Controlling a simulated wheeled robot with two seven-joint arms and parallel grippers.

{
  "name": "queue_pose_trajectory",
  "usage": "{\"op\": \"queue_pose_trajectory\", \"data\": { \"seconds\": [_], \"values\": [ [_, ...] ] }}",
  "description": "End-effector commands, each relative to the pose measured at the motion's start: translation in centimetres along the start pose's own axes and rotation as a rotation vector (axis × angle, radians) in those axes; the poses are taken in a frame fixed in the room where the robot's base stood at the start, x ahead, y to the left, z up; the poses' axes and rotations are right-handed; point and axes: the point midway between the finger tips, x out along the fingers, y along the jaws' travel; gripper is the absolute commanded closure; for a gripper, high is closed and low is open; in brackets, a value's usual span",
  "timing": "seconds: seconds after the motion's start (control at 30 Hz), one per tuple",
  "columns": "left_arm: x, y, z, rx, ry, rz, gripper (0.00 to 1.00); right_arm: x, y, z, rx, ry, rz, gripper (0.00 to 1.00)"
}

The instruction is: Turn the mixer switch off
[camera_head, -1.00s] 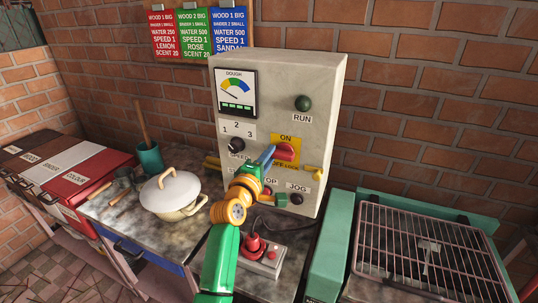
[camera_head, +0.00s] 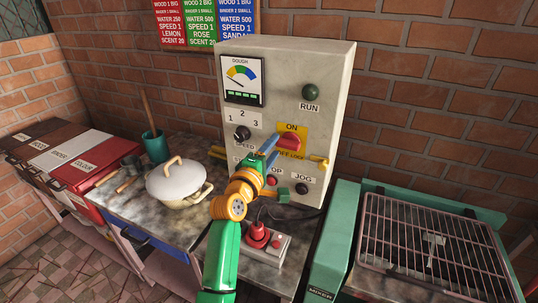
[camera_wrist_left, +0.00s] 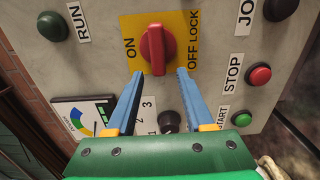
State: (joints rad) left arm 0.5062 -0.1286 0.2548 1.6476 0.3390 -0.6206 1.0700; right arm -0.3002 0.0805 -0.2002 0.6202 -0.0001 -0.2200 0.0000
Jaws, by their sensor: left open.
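The mixer switch is a red rotary handle (camera_head: 289,144) on a yellow plate marked ON above and OFF LOCK below, on the grey control box (camera_head: 328,75). The handle lies roughly sideways across the panel. In the left wrist view the red handle (camera_wrist_left: 157,48) stands upright in the picture, with ON left and OFF LOCK right. My left gripper (camera_head: 273,149) is open and empty just left of the handle. In the wrist view its blue fingertips (camera_wrist_left: 160,74) are spread wide, short of the handle and either side of its near end. My right gripper is out of view.
A black speed knob (camera_head: 242,133), a green run lamp (camera_head: 310,92) and stop and jog buttons surround the switch. Below are a lidded pot (camera_head: 175,180) and a red joystick box (camera_head: 262,242). A grill rack (camera_head: 430,240) stands right.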

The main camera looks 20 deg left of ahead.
Motion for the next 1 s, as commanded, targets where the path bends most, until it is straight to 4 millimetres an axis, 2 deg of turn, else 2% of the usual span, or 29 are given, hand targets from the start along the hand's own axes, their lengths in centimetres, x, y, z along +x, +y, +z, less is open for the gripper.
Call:
{"op": "queue_pose_trajectory", "data": {
  "seconds": [0.2, 0.3, 0.8, 0.87, 0.97, 1.0],
  "values": [
    [-3.6, -0.2, 0.0, -0.001, 0.000, 0.000, 0.47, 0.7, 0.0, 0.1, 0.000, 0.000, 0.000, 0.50],
    [-4.6, -0.1, 0.0, 0.000, 0.000, 0.001, 0.47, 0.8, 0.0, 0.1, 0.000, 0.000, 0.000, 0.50],
    [-5.1, -0.5, 0.1, 0.018, -0.003, -0.014, 0.47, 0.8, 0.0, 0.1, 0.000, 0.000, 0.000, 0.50],
    [-5.8, -2.3, 0.5, 0.100, -0.018, -0.072, 0.47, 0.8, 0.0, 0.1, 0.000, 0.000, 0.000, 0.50],
    [-9.2, -8.8, 1.8, 0.405, -0.109, -0.279, 0.47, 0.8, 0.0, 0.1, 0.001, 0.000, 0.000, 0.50],
    [-11.2, -11.8, 2.3, 0.546, -0.170, -0.375, 0.47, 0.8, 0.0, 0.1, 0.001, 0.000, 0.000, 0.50]
  ]
}}
